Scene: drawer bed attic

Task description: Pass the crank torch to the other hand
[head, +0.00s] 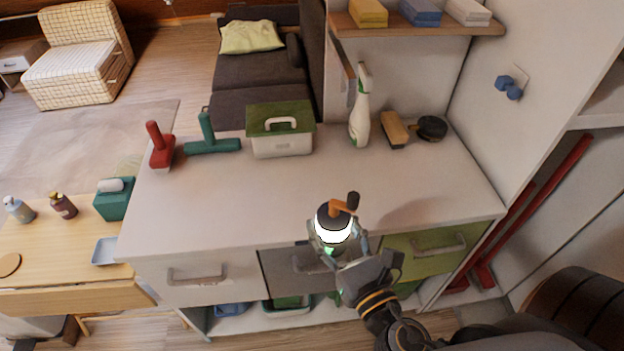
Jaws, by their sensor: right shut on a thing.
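My right arm comes in from the lower right. My left gripper is not in the head view.
The white counter (240,215) has a clear front half. Drawers with handles lie below the edge.

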